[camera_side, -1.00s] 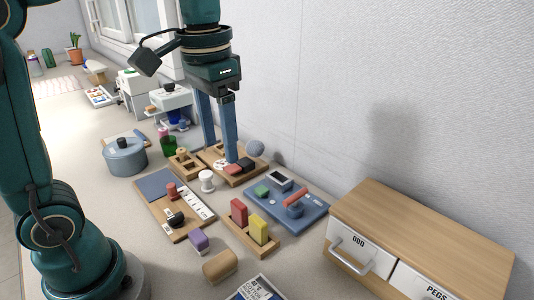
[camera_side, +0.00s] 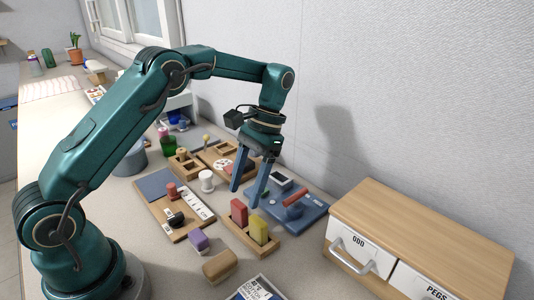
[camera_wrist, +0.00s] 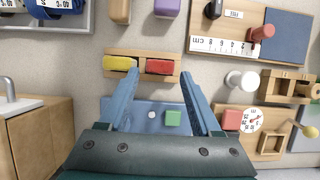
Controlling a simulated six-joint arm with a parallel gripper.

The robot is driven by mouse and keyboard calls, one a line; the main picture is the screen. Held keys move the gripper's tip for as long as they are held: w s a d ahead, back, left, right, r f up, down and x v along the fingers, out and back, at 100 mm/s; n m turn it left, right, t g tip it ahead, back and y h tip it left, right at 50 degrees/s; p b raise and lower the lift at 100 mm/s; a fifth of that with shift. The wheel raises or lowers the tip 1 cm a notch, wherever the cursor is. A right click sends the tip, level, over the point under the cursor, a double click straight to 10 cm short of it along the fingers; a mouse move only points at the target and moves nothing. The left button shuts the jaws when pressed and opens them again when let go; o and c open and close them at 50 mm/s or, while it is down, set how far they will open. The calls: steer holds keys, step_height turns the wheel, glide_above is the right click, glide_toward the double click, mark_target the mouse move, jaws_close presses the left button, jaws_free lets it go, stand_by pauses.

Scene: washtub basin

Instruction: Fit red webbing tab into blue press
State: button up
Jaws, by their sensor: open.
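A red upright tab (camera_side: 239,212) stands beside a yellow one (camera_side: 258,228) in a wooden rack (camera_side: 237,232). The wrist view shows the red tab (camera_wrist: 160,66) near the top, right of the yellow one. The blue press (camera_side: 312,219) lies just behind the rack, with a red-handled lever (camera_side: 295,196). In the wrist view its blue base (camera_wrist: 150,107) carries a green block (camera_wrist: 173,118) between my fingers. My gripper (camera_side: 244,198) is open and empty, pointing down above the rack and the press's left edge. The fingers hide part of the press.
A wooden cabinet (camera_side: 420,225) with handled drawers stands at the right. A ruler board (camera_side: 172,215), a white spool (camera_side: 206,181) and a purple block (camera_side: 198,241) are at the left. A wooden tray (camera_wrist: 262,146) holds a dial and another reddish piece (camera_wrist: 232,120).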

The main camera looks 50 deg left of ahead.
mark_target(241, 202)
steer(key=shift+x, duration=1.75)
jaws_close()
